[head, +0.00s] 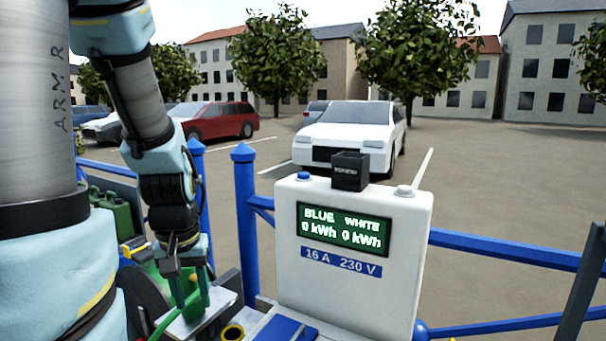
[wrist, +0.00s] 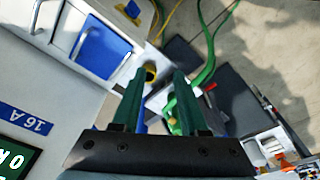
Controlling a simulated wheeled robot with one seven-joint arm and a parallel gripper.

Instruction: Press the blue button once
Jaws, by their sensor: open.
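The blue button (head: 304,176) is a small round cap on the top left of a white meter box (head: 355,285) in the head view. A white button (head: 405,190) sits on the box's top right. The display (head: 343,229) reads BLUE 0 kWh and WHITE 0 kWh. My gripper (head: 190,302) points down to the left of the box, lower than the blue button and apart from it. In the wrist view its green fingers (wrist: 161,76) are spread with nothing held between them. Part of the box's front label (wrist: 27,117) shows at left there; the blue button is not visible.
A black block (head: 350,171) stands on the box top between the buttons. A blue post (head: 246,215) and railing rise left of and behind the box. Green hose (wrist: 208,55) and dark blocks lie below my gripper.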

